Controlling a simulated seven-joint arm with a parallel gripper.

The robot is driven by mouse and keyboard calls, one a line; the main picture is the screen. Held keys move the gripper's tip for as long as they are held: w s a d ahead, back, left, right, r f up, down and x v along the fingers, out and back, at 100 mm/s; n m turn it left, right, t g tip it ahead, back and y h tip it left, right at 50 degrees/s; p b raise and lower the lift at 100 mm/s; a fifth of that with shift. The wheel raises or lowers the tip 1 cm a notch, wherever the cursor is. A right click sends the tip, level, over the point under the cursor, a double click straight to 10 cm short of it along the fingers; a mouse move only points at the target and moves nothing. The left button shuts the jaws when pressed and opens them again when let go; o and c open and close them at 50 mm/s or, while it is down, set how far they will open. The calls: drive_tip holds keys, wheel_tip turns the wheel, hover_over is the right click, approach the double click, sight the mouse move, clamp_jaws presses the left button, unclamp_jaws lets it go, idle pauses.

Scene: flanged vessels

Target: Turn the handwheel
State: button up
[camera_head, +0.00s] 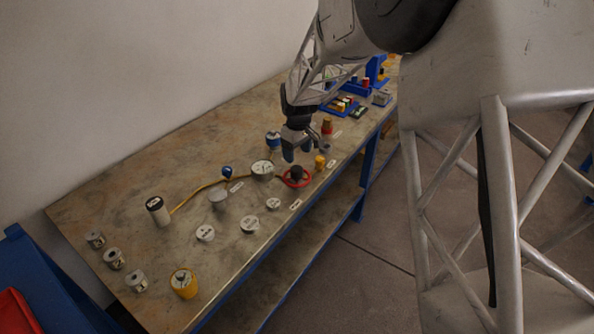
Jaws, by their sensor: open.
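The handwheel, a red ring (297,183) with a dark hub, sits low on the workbench (120,195) towards its front edge. My gripper (298,156) reaches down from above and appears just above and behind the handwheel in the picture. Its two fingers point down and are apart, with nothing seen between them. The gap in height between fingertips and wheel is hard to judge from this view.
A grey flanged vessel (262,169) stands left of the wheel and a small yellow part (320,162) right of it. A yellow hose (194,191) runs leftward to a white cylinder (158,210). Blue trays (342,106) lie behind. The bench's far left is mostly clear.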

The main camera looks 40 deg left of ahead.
sight(297, 168)
drive_tip(key=shift+f, duration=0.1)
drive_tip(key=shift+s+f, duration=0.1)
drive_tip(key=shift+f, duration=3.75)
drive_tip(key=c, duration=0.9)
